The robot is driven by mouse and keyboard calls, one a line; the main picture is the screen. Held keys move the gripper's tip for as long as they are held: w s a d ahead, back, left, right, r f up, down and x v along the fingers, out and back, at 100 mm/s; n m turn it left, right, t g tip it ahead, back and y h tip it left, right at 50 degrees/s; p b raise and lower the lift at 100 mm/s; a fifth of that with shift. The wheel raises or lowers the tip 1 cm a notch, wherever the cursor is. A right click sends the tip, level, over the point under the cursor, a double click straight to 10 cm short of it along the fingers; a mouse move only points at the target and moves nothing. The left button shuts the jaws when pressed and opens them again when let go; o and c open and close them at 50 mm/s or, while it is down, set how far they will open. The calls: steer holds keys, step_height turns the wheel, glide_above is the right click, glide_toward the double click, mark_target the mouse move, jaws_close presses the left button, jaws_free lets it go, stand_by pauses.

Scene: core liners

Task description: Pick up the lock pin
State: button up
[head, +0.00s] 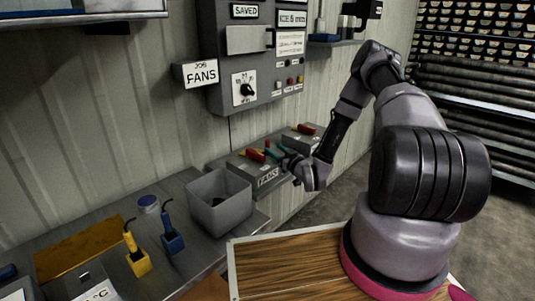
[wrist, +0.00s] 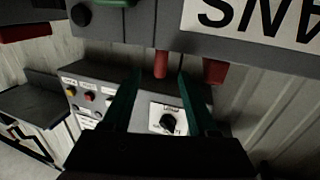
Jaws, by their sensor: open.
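My gripper (wrist: 159,78) is open, with its two dark green fingers on either side of a red handle-like piece (wrist: 161,64) that hangs from a grey box in the upside-down wrist view. No grip on it shows. A second red piece (wrist: 215,71) is outside the fingers, to the right. In the head view my gripper (head: 274,151) is at the grey FANS box (head: 240,166), close to a red handle (head: 255,155). I cannot tell for sure which piece is the lock pin; the gripper hides part of this area.
A grey open bin (head: 219,187) stands left of the FANS box. Blue (head: 172,242) and yellow (head: 139,262) corded blocks stand on the bench. A control cabinet (head: 248,90) with a dial is on the wall above. Another red handle (head: 306,129) is farther back.

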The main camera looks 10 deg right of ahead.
mark_target(267, 143)
steer(key=shift+x, duration=3.05)
steer(key=shift+r, duration=0.1)
jaws_close()
